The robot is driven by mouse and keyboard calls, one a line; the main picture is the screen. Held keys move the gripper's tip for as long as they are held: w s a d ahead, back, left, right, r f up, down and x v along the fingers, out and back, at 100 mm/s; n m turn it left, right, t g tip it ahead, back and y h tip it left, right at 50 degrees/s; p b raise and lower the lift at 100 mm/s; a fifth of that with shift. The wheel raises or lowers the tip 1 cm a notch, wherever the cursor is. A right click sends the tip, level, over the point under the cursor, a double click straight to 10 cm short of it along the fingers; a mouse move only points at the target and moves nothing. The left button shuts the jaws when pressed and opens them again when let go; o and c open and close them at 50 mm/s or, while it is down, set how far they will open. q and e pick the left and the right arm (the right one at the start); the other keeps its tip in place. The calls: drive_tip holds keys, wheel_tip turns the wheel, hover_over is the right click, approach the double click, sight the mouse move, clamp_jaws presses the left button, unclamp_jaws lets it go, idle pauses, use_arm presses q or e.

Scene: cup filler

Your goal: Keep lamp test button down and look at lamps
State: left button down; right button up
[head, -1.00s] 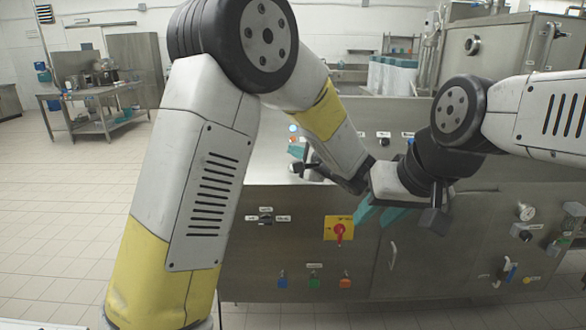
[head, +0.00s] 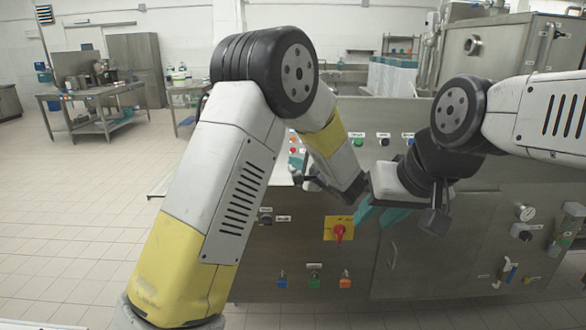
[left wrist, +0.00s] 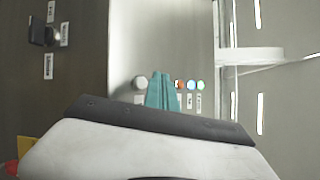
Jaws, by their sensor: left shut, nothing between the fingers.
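My left gripper (left wrist: 160,90) is shut and empty, with its teal fingers together over the light steel panel in the left wrist view. Just left of the fingertips is a round grey button (left wrist: 140,82), and its label cannot be read. Right of them stands a row of small lamps, red (left wrist: 180,84), blue (left wrist: 191,85) and pale cyan (left wrist: 201,85); whether they are lit is unclear. In the head view the left fingertips (head: 297,164) show small beside the lamps (head: 292,150), partly behind my arm. My right gripper (head: 379,215) is open and empty before the cabinet front.
A green button (head: 358,142) sits on the upper panel. A gauge (head: 525,213) is at the right.

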use_arm(q)
drive_tip(key=shift+w+f, duration=0.5)
drive_tip(key=shift+f, duration=0.1)
drive_tip(key=shift+w+f, duration=0.1)
idle(1.6)
drive_tip(key=shift+w+f, duration=0.2)
drive_tip(key=shift+w+f, duration=0.3)
drive_tip(key=shift+f, duration=0.05)
idle(1.1)
drive_tip(key=shift+r, duration=0.1)
drive_tip(key=shift+s+r, duration=0.55)
drive_tip(key=shift+s, duration=0.05)
drive_tip(key=shift+s+r, duration=1.7)
drive_tip(key=shift+r, duration=0.15)
